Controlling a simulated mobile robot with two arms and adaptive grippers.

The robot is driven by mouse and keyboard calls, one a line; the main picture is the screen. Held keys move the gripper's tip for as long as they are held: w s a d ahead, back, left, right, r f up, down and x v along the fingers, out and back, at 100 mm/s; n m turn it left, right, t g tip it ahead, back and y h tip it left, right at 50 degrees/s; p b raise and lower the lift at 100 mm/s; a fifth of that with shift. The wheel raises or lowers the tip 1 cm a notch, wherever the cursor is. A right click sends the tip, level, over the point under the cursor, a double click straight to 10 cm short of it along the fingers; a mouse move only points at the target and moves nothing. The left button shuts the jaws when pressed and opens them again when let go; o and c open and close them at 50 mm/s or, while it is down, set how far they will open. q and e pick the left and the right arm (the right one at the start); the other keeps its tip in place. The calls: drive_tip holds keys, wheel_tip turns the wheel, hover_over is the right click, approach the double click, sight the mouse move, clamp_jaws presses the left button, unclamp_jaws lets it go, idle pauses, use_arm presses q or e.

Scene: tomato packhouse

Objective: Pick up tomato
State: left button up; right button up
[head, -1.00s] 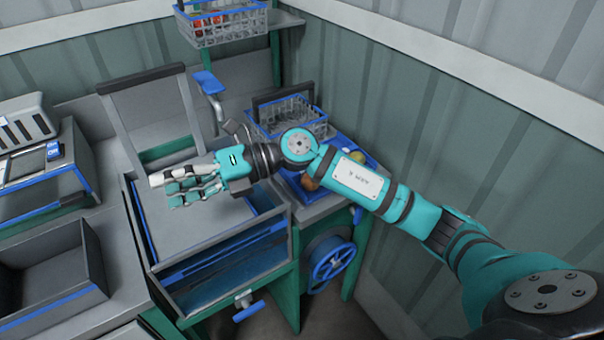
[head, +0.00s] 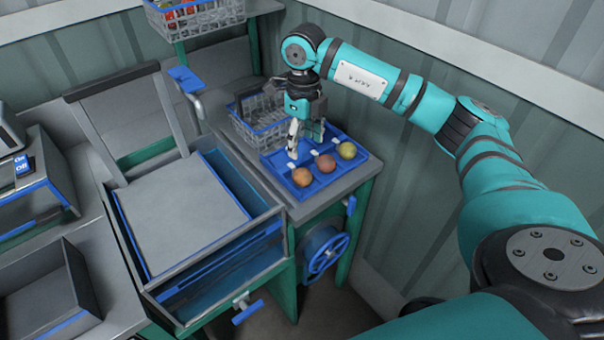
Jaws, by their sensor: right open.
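Three tomatoes sit in a row on a blue tray (head: 278,161) on the bench corner. The nearest tomato (head: 302,177) is orange-red, the middle tomato (head: 325,163) is reddish, and the far tomato (head: 347,150) is yellow-green. My right gripper (head: 304,146) points down over the back of the tray, behind the tomatoes. It is open, with nothing seen between its fingers. I cannot tell how high its fingertips are above the tray. My left gripper is out of view.
A grey wire basket (head: 262,125) stands behind the tray, close to my right gripper. Another basket (head: 205,17) with red and green contents is on a raised shelf. A blue-edged box (head: 190,215) with a grey top and a blue handwheel (head: 325,253) are in front.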

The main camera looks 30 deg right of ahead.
sight(302, 171)
wheel_tip(302, 171, down, 5)
drive_tip(key=shift+f+p, duration=0.1)
drive_tip(key=shift+p, duration=0.35)
drive_tip(key=shift+a+f+p, duration=0.1)
drive_tip(key=shift+f+p, duration=0.25)
drive_tip(key=shift+f, duration=0.2)
wheel_tip(302, 171, down, 4)
drive_tip(key=shift+a+r+p, duration=0.1)
drive_tip(key=shift+r+p, duration=0.05)
drive_tip(key=shift+p, duration=0.45)
drive_tip(key=shift+f, duration=0.35)
drive_tip(key=c, duration=0.6)
